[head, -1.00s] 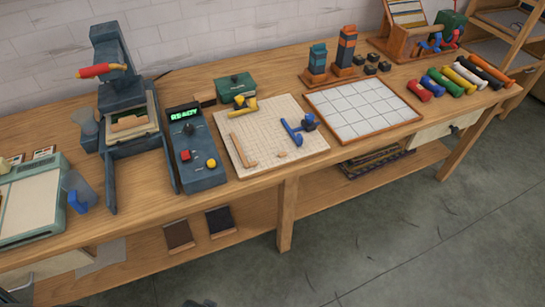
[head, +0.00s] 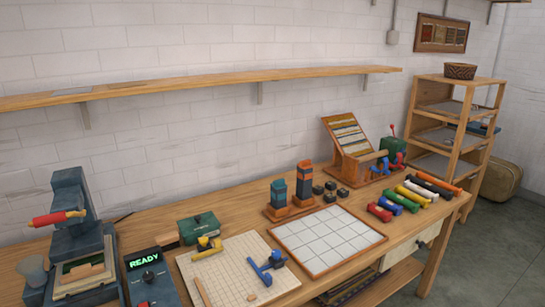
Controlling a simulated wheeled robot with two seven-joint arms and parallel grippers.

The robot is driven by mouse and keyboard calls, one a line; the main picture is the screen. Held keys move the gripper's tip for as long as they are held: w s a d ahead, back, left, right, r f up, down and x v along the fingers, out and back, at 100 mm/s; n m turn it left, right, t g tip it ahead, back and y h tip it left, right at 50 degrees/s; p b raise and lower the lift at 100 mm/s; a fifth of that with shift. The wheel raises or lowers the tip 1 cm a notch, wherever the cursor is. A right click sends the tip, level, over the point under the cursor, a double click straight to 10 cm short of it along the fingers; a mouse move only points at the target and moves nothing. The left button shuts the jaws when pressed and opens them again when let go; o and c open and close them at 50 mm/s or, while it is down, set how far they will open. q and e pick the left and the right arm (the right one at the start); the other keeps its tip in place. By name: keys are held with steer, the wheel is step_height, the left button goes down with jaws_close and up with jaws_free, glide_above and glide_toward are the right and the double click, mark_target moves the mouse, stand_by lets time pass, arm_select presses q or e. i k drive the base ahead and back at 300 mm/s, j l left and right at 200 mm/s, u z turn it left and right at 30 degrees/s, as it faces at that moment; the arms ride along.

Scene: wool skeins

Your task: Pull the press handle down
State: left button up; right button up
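The press (head: 72,225) is a dark blue-grey machine on the workbench at the far left of the head view. Its red handle (head: 58,218) has a yellow end and sticks out to the left, near the upper part of the press, roughly level. A dark control box (head: 150,282) beside the press shows a green "READY" display. The press's lower part is cut off by the frame's bottom edge. Neither of my grippers shows in the head view.
The workbench holds a pegboard (head: 232,268) with blue and yellow tools, a white gridded tray (head: 325,240) and several coloured skeins (head: 405,198). A wall shelf (head: 200,84) runs above the bench. A wooden shelf unit (head: 452,130) stands at right, with clear floor before it.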

mark_target(60, 216)
steer(key=u, duration=1.4)
